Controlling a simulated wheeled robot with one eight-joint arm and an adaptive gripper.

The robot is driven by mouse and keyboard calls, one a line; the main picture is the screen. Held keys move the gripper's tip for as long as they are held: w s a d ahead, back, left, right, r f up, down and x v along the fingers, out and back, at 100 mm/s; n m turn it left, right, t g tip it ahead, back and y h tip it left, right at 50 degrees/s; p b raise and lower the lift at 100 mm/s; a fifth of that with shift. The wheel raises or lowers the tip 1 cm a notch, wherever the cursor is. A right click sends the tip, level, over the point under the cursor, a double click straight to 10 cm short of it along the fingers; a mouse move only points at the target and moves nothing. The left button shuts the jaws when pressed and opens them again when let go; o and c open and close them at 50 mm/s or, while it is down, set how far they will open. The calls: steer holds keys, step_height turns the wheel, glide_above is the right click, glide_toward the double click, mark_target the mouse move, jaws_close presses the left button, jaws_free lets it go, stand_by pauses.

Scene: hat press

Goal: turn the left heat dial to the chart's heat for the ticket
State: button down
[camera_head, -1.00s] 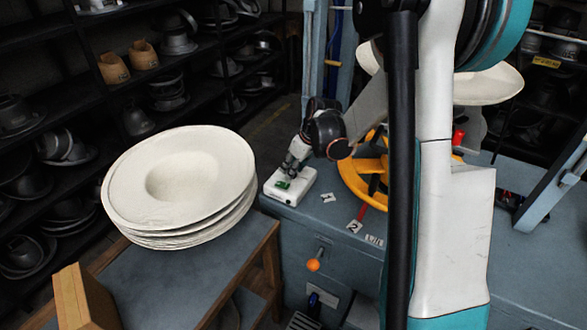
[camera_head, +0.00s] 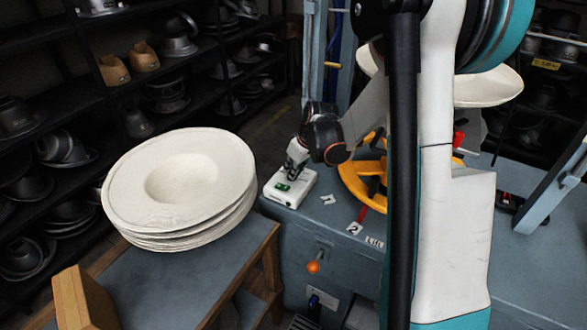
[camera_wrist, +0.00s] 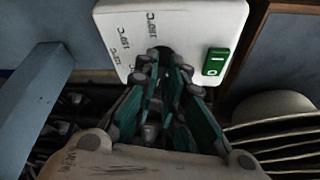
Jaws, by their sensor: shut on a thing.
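A white control box (camera_head: 304,183) sits on the left corner of the grey press table. It also shows in the wrist view (camera_wrist: 193,22), with printed setting marks on its left half and a green rocker switch (camera_wrist: 215,62) on its right. My gripper (camera_head: 290,172) is at the box's top face. In the wrist view my gripper (camera_wrist: 165,64) has its fingers closed around the small dark dial (camera_wrist: 163,49). The fingers hide most of the dial, and I cannot tell where it points. No chart or ticket is legible here.
A stack of cream felt hats (camera_head: 180,190) stands on the side table to the left. A yellow handwheel (camera_head: 362,172) is close to the right of the box. An orange-knobbed lever (camera_head: 314,266) sticks out of the table's front. Dark shelves stand behind.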

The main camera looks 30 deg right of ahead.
steer(key=m, duration=0.2)
steer(key=m+h, duration=0.1)
steer(key=m, duration=0.1)
steer(key=shift+a+h, duration=0.2)
steer(key=shift+h, duration=0.1)
steer(key=m+h, duration=0.1)
steer(key=m, duration=0.3)
steer(key=shift+a, duration=0.1)
steer(key=m+h, duration=0.1)
steer(key=m, duration=0.2)
steer(key=m+g+h, duration=0.1)
steer(key=m, duration=0.2)
steer(key=shift+w+g, duration=0.1)
steer(key=shift+g, duration=0.2)
steer(key=shift+m, duration=0.4)
steer(key=c, duration=1.7)
jaws_free()
steer(key=shift+a, duration=0.1)
steer(key=v, duration=1.2)
steer(key=shift+w+a, duration=0.1)
steer(key=shift+a, duration=0.05)
